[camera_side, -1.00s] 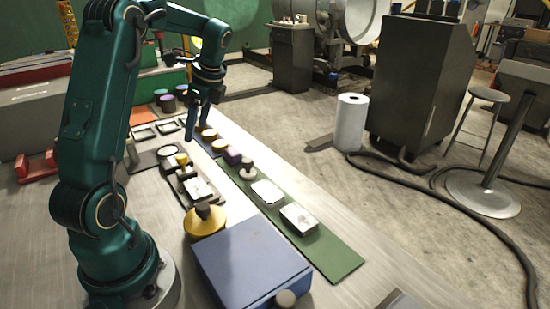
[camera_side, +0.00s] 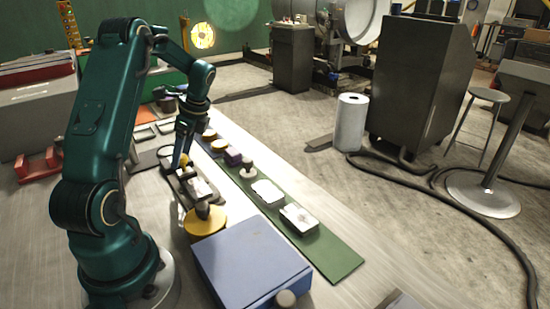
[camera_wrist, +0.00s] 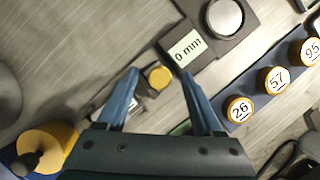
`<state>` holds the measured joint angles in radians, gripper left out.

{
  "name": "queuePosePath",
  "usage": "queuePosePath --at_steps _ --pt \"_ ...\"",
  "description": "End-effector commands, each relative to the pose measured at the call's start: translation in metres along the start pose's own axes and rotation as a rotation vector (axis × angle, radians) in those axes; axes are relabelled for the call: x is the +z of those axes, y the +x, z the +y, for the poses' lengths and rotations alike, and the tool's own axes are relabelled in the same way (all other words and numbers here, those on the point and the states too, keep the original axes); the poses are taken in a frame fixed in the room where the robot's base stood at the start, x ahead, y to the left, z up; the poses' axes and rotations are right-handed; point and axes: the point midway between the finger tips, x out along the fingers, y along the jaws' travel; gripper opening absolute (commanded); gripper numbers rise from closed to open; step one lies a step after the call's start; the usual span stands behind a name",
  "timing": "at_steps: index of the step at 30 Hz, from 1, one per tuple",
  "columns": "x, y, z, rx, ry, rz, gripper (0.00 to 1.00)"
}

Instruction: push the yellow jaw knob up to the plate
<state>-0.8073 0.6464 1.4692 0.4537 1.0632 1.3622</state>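The yellow jaw knob (camera_wrist: 158,76) is a small round knob in the wrist view. It lies between my gripper's (camera_wrist: 159,73) two spread blue fingertips, with a gap showing on each side. A label plate reading "0 mm" (camera_wrist: 184,48) is just beyond the knob, up and to the right. A pale plate (camera_wrist: 136,104) in the dark fixture is partly hidden by the left finger. In the side view, my gripper (camera_side: 180,160) is low at the yellow knob (camera_side: 184,160), partly covering it. The fixture's pale plate (camera_side: 200,188) is nearer the camera. Contact cannot be told.
Yellow discs numbered 26 (camera_wrist: 239,109), 57 (camera_wrist: 273,80) and 95 (camera_wrist: 305,51) stand on a blue strip right of the gripper. A yellow round piece with a dark knob (camera_side: 205,221) and a blue box (camera_side: 250,262) stand nearer the camera. A green strip (camera_side: 335,257) lies to the right.

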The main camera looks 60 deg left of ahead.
Motion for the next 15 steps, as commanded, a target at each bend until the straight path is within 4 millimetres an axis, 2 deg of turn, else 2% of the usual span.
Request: queuePosePath --at_steps 1,5,15 --pt "0.0000 -0.0002 0.0000 0.000 0.000 0.000 0.49" --pt "0.0000 -0.0003 0.0000 0.000 0.000 0.000 0.00" --pt "0.0000 -0.0006 0.0001 0.000 0.000 0.000 0.00"
